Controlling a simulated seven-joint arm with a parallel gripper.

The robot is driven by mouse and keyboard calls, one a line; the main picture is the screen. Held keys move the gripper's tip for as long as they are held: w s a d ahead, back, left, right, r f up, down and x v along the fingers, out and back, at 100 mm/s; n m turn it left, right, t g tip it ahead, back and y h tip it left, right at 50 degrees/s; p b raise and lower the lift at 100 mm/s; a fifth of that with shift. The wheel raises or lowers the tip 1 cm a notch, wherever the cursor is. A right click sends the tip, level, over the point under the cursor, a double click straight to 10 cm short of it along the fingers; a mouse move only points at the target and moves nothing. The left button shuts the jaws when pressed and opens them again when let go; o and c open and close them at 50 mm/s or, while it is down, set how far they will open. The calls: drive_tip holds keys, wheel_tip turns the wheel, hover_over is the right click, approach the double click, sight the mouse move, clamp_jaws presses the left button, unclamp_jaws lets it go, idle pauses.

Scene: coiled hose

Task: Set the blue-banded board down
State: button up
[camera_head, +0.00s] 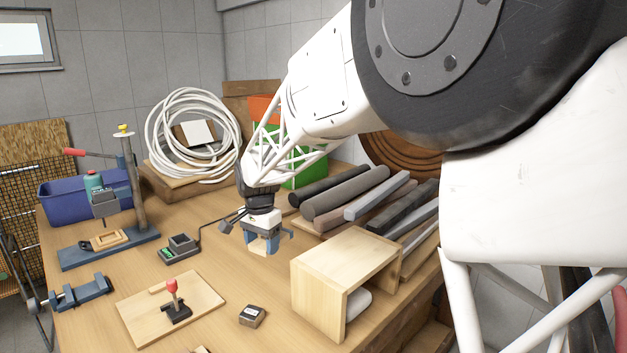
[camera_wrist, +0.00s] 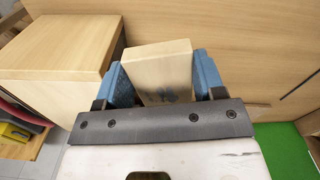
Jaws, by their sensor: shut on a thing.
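My gripper (camera_head: 266,241) is shut on a pale wooden board (camera_wrist: 160,68), which sits between its two blue fingers in the wrist view. Dark smudges mark the board's near face. I cannot make out a blue band on it; the blue that shows is on the fingers. In the head view only a small part of the board (camera_head: 262,246) shows under the wrist, low over the middle of the bench (camera_head: 225,275). I cannot tell whether its lower end touches the bench top.
An open-sided wooden box (camera_head: 330,268) stands just right of my gripper; it also shows in the wrist view (camera_wrist: 55,50). Bars and tubes (camera_head: 345,193) lie behind. A small black device (camera_head: 180,248) is to the left. A toggle-clamp board (camera_head: 170,308) and dark block (camera_head: 253,315) are in front.

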drive_tip(key=w+d+n, duration=0.1)
drive_tip(key=w+d, duration=0.3)
drive_tip(key=d, duration=0.7)
drive_tip(key=w+d+n, duration=0.2)
drive_tip(key=w+d, duration=0.2)
drive_tip(key=d, duration=0.8)
drive_tip(key=w+d+n, duration=0.2)
drive_tip(key=w+d, duration=0.3)
drive_tip(key=d, duration=0.6)
drive_tip(key=shift+w+d, duration=0.1)
drive_tip(key=shift+d, duration=0.25)
drive_tip(key=shift+n, duration=0.6)
drive_tip(key=shift+w+d+f, duration=0.5)
drive_tip(key=shift+w+d, duration=0.25)
drive_tip(key=shift+d, duration=0.15)
drive_tip(key=shift+w+d+f, duration=0.5)
drive_tip(key=shift+w+d, duration=0.25)
drive_tip(key=shift+d, duration=0.1)
drive_tip(key=shift+d, duration=0.1)
